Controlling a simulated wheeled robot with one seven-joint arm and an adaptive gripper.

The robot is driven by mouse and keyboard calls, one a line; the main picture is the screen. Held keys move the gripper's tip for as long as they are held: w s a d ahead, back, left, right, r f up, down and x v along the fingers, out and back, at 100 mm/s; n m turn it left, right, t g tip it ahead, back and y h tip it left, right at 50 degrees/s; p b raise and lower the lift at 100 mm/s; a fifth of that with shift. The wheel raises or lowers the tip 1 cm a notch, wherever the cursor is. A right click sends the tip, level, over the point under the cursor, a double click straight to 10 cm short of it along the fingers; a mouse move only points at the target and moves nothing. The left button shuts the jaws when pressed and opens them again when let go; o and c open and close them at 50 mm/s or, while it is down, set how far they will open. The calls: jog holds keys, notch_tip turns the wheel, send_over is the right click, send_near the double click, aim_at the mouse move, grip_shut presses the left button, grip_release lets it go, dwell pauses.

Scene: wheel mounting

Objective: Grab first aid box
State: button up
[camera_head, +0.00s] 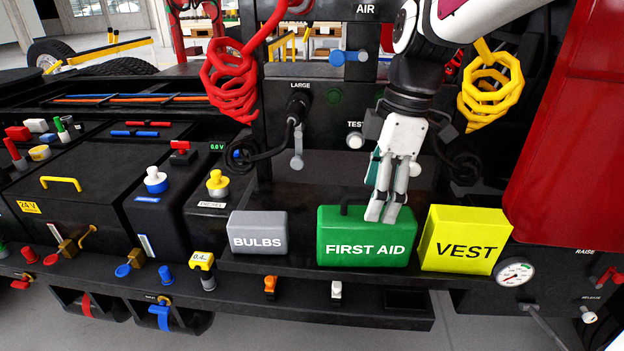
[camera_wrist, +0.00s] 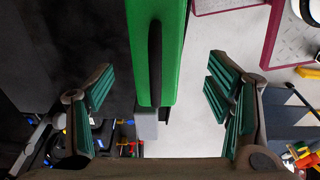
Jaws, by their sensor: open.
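The green first aid box (camera_head: 366,240) stands on the dark shelf between a grey box and a yellow box, with a black handle on its top. My gripper (camera_head: 383,212) is over the top of the box in the head view, fingers pointing down. In the wrist view my gripper (camera_wrist: 157,110) is open and empty, with its green-padded fingers wide apart. The green box (camera_wrist: 172,50) and its black handle (camera_wrist: 155,62) lie between the two fingers there, with gaps on both sides. The fingers partly hide the box's top in the head view.
The grey BULBS box (camera_head: 258,233) stands left of the first aid box. The yellow VEST box (camera_head: 463,240) stands close on its right. A red coiled hose (camera_head: 228,80) and a yellow coiled hose (camera_head: 491,92) hang on either side of my arm. A gauge (camera_head: 515,272) sits at the right.

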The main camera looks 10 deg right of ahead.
aim_at(366, 223)
jog(key=shift+w+a+f+p, duration=0.1)
jog(key=shift+a+f, duration=0.05)
jog(key=shift+f, duration=1.05)
jog(key=shift+w+a+f+p, duration=0.1)
jog(key=shift+a+f+p, duration=0.05)
jog(key=shift+f, duration=1.1)
jog(key=shift+w+a+f+p, duration=0.1)
jog(key=shift+a+f, duration=0.05)
jog(key=shift+f, duration=1.05)
jog(key=c, duration=1.7)
jog(key=shift+o, duration=0.2)
jog(key=shift+r, duration=0.2)
